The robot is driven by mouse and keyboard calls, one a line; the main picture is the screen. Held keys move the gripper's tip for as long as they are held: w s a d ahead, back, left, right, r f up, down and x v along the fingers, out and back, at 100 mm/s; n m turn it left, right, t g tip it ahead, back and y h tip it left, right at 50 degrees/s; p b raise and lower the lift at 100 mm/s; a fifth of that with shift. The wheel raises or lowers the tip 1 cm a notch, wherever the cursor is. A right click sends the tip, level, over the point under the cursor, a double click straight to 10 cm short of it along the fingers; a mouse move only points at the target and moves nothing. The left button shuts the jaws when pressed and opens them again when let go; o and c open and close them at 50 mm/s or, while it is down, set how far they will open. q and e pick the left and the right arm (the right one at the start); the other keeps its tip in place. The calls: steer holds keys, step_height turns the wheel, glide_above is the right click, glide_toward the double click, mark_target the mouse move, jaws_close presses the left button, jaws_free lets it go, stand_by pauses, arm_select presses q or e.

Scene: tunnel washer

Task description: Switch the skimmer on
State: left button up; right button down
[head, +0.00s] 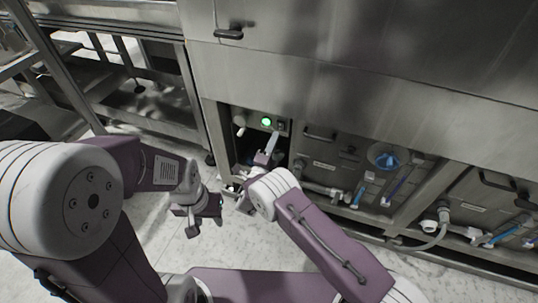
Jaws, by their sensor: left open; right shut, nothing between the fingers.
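A small metal control panel (253,117) sits in the lower opening of the steel machine. A round green light (266,121) on it is lit. A small dark control (281,126) shows to the right of the light; its setting is too small to tell. My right gripper (272,143) is shut and empty, its tip just below the panel by the dark control. I cannot tell whether it touches. My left gripper (206,227) is open and empty, lower and to the left, over the floor, away from the panel.
Steel cabinet fronts with handles (320,133), a blue funnel-like part (385,158) and pipes (430,225) line the machine's base to the right. A steel frame table (130,80) stands at the left. Pale floor (250,245) is open in front.

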mark_target(281, 124)
steer(key=b+x, duration=0.1)
steer(key=x, duration=0.3)
arm_select(q)
steer(key=shift+f, duration=0.8)
steer(key=shift+r, duration=0.1)
arm_select(e)
steer(key=shift+r, duration=0.1)
